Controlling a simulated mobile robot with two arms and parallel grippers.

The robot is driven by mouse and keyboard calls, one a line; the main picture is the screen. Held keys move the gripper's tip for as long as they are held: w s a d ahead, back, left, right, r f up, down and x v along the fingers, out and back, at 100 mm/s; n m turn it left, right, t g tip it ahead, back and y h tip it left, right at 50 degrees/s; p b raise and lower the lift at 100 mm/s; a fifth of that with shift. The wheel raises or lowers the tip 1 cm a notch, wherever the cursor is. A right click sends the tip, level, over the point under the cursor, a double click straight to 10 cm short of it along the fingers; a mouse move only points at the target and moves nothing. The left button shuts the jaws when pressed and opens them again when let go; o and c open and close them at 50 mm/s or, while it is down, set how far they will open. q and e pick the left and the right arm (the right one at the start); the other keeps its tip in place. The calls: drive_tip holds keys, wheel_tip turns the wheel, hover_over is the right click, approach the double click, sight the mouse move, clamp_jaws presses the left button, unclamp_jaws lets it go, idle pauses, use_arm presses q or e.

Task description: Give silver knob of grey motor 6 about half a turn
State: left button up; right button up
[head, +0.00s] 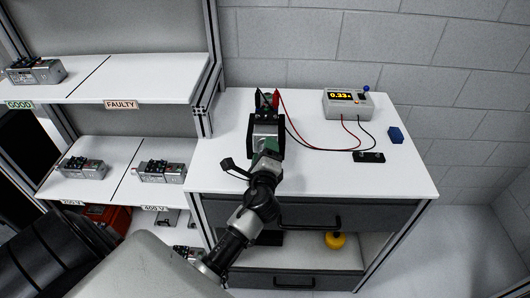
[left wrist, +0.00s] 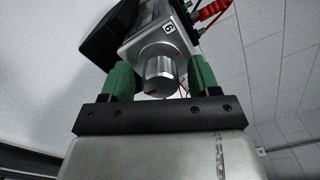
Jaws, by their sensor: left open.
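Grey motor 6 (left wrist: 136,47) shows in the left wrist view with a "6" label on its end face. Its silver knob (left wrist: 159,76) points toward my left gripper (left wrist: 160,82). The gripper's two green fingers stand apart, one on each side of the knob, with gaps visible, so it is open. A small red mark shows low on the knob. My right gripper is in neither view.
A meter (head: 348,104) with a yellow readout stands on the bench top (head: 330,173), with red and black leads. A black block (head: 368,157) and a blue hexagonal piece (head: 396,135) lie to the right. Shelves on the left hold several motors, with GOOD and FAULTY labels.

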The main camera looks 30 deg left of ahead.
use_arm(q)
drive_tip(key=shift+s+d+f, duration=0.1)
drive_tip(key=shift+s+d, duration=0.2)
drive_tip(key=shift+s, duration=0.15)
drive_tip(key=b+v, duration=0.2)
drive_tip(key=v, duration=0.7)
drive_tip(key=shift+s+d+b, duration=0.25)
drive_tip(key=shift+s+b, duration=0.05)
drive_tip(key=shift+s, duration=0.05)
